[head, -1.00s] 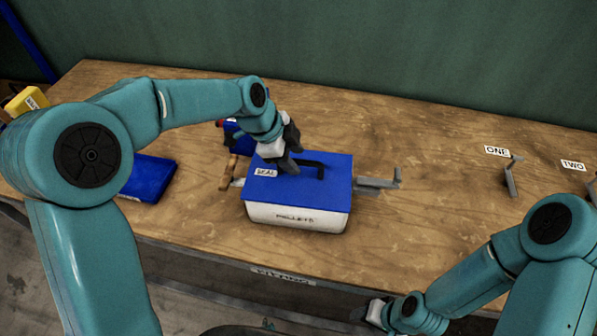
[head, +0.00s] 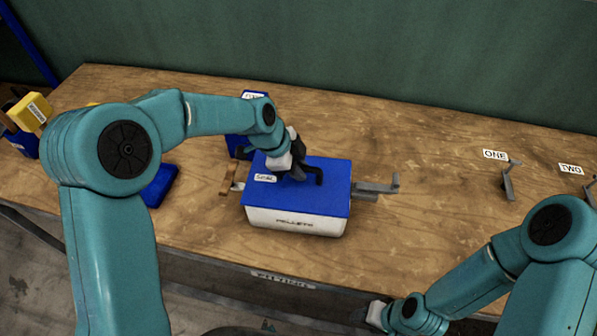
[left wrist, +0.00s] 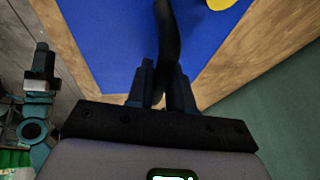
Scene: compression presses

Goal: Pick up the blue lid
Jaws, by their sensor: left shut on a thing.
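The blue lid (head: 327,193) lies on the white box (head: 290,220) in the middle of the table and carries a black handle (head: 317,172) and a white label. My left gripper (head: 299,175) is at the left end of the handle. In the left wrist view my left gripper (left wrist: 162,95) is shut on the dark handle (left wrist: 168,40), with the blue lid (left wrist: 105,45) beyond it. The lid appears still seated on the box. My right gripper (head: 375,314) is low at the front edge of the table; its fingers are too small to read.
Grey brackets stick out at the box's right side (head: 375,188). A blue block (head: 160,185) lies left of the box, partly behind my arm. A yellow and blue item (head: 28,112) is at the far left. Labels ONE (head: 495,155) and TWO (head: 571,169) mark hooks at right. The table right of the box is mostly clear.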

